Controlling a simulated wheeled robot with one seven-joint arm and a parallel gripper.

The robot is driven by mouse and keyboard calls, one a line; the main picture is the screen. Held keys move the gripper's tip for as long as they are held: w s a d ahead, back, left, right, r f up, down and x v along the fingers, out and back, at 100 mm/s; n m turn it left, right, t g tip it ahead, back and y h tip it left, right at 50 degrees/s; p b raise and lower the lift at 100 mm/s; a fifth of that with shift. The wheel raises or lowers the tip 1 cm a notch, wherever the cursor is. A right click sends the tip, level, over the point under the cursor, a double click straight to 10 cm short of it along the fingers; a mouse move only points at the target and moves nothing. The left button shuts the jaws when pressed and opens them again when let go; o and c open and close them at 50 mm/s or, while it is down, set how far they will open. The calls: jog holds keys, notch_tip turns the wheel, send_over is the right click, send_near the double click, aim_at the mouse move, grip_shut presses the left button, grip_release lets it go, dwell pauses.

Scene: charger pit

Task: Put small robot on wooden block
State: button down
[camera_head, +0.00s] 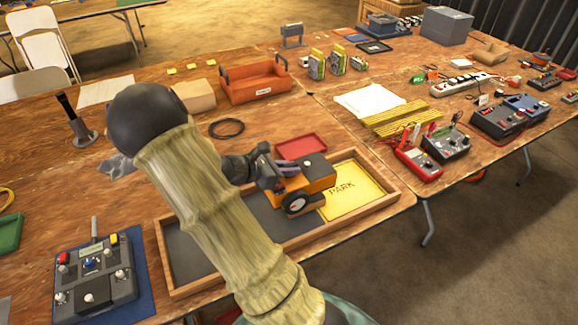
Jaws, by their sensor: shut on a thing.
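The small robot (317,177) is orange with a dark wheel and a dark top. It is at the left edge of the yellow PARK pad (352,203) in a shallow wooden tray (383,180). I cannot tell whether its wheels touch the tray floor. My gripper (276,172) is dark and shut on the small robot at its left side; the fingertips are partly hidden. A plain tan block (195,95), which looks like the wooden block, stands farther back on the table, left of the orange toolbox. My arm crosses in front and hides part of the tray.
An orange toolbox (255,82), a black ring (227,128) and a red tray (301,145) lie behind the wooden tray. A control box (95,275) is at front left. Meters (418,163) and yellow slats (395,118) stand right. A dark stand (80,125) is at left.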

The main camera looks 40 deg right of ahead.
aim_at(289, 178)
jog(key=shift+f, duration=1.8)
jog(key=c, duration=1.4)
grip_release()
jog(key=shift+f, duration=0.1)
jog(key=v, duration=1.2)
